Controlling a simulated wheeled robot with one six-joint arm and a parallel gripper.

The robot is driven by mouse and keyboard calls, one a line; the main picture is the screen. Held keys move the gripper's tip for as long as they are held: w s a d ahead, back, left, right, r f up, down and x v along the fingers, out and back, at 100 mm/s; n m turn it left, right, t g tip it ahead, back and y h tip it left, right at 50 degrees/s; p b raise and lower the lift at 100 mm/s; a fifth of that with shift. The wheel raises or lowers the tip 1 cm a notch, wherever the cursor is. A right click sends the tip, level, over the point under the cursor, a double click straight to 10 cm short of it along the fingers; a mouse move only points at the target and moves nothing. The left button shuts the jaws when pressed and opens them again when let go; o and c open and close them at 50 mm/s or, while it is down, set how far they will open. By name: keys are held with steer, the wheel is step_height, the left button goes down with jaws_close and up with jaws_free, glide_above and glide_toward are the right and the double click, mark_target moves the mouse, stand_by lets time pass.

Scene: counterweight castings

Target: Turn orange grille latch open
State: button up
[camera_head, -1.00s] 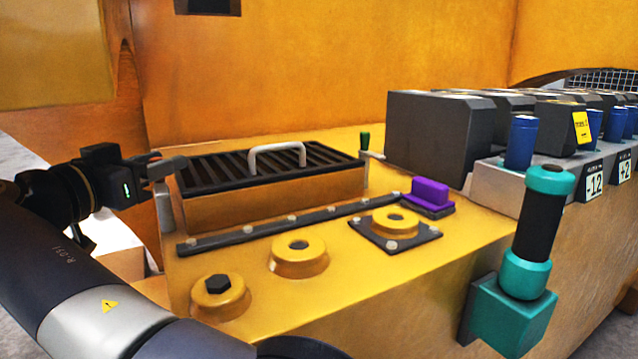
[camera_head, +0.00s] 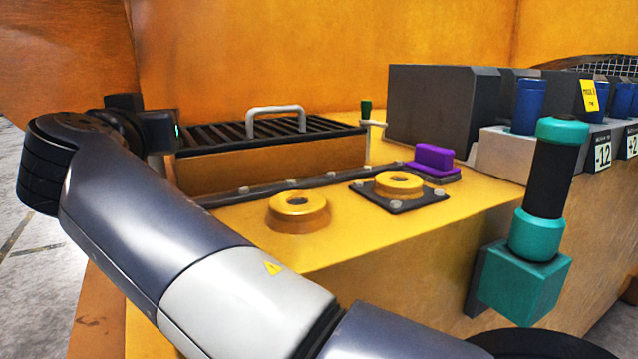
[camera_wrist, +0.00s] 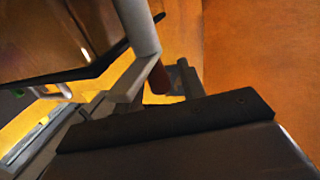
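The grille (camera_head: 215,138) is a black slatted lid with a pale handle on a yellow housing. In the head view my gripper (camera_head: 160,131) is at its left end; the fingers are hidden behind my arm. In the wrist view a reddish-orange stub (camera_wrist: 158,79), apparently the orange latch's grip, shows beside a grey bar just beyond the dark gripper body. Grey finger-like parts (camera_wrist: 185,80) are close beside it; I cannot tell whether they clasp it. The orange latch is hidden in the head view. A green-handled latch (camera_head: 366,110) stands at the grille's right end.
Yellow round bosses (camera_head: 298,211), a purple block (camera_head: 434,160) and a dark strip lie on the yellow deck. A teal and black upright handle (camera_head: 545,180) stands at the front right. Dark castings (camera_head: 430,108) are behind it. An orange wall rises behind the grille.

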steer(key=shift+r+n+g+y+p, duration=0.2)
steer(key=shift+n+g+y+p, duration=0.3)
steer(key=shift+n+y+p, duration=1.05)
steer(key=shift+m+y, duration=0.25)
steer(key=shift+y, duration=0.2)
steer(key=shift+f, duration=0.2)
